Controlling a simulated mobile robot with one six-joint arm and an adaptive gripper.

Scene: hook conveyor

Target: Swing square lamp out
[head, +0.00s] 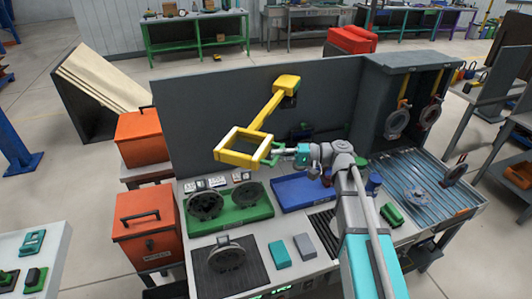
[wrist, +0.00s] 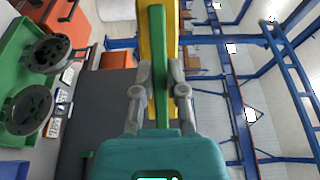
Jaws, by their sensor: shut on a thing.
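The square lamp (head: 236,158) is a yellow square frame on a yellow swing arm (head: 265,112). The arm runs down and left from a yellow mount (head: 287,84) at the top of the grey back panel. The lamp hangs above the bench, in front of the panel. My gripper (head: 275,152) is at the right side of the frame. In the wrist view, my gripper (wrist: 160,75) is shut on a green handle bar (wrist: 158,45), with the yellow lamp frame (wrist: 174,30) just behind it. The fingers hide part of the bar.
Below the lamp stand a green tray (head: 230,222) with dark round parts and a blue tray (head: 300,193). Two orange boxes (head: 146,225) stand at the left. A grey cabinet with hanging hooks (head: 403,90) is at the right. Air left of the lamp is clear.

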